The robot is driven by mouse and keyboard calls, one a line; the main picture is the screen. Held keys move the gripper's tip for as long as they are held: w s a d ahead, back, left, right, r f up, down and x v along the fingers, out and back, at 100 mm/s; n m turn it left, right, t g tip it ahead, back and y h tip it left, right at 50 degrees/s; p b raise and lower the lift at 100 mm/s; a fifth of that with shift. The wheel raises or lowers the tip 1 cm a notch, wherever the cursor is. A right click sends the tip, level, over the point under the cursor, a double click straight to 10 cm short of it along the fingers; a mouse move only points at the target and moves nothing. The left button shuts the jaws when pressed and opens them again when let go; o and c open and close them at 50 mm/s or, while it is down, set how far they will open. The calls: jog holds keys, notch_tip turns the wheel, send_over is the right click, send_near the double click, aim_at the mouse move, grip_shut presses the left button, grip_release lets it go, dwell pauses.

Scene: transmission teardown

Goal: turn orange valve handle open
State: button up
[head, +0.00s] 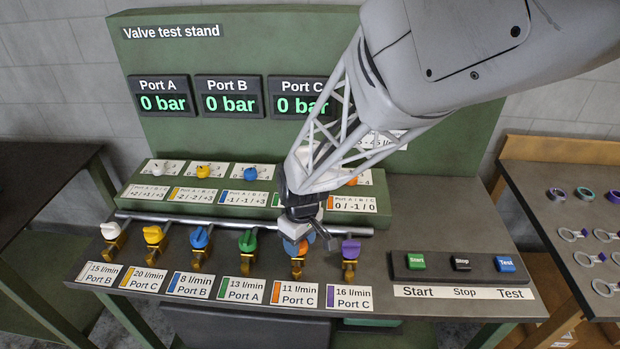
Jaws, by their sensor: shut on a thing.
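The orange valve handle (293,249) is in the front row of valves, above the label "11 l/min Port C". Its brass body (297,268) shows below it. My gripper (299,238) comes down from above and is shut on the orange handle. The gripper covers the handle's top, so its turn angle cannot be told. The Port A (164,103), Port B (231,103) and Port C (297,104) displays each read 0 bar.
A green handle (247,240) stands left of the orange one and a purple handle (350,248) close on its right. Blue, yellow and white handles stand further left. Start (416,261), Stop and Test buttons are at right. A pipe (185,222) runs behind the valves.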

jog(key=shift+n, duration=0.4)
jog(key=o, duration=0.9)
jog(key=shift+r, duration=0.1)
jog(key=shift+w+d+r, duration=0.1)
jog(key=shift+w+r, duration=0.05)
jog(key=shift+r, duration=1.75)
jog(key=shift+w+d+r, duration=0.1)
jog(key=shift+r, duration=1.8)
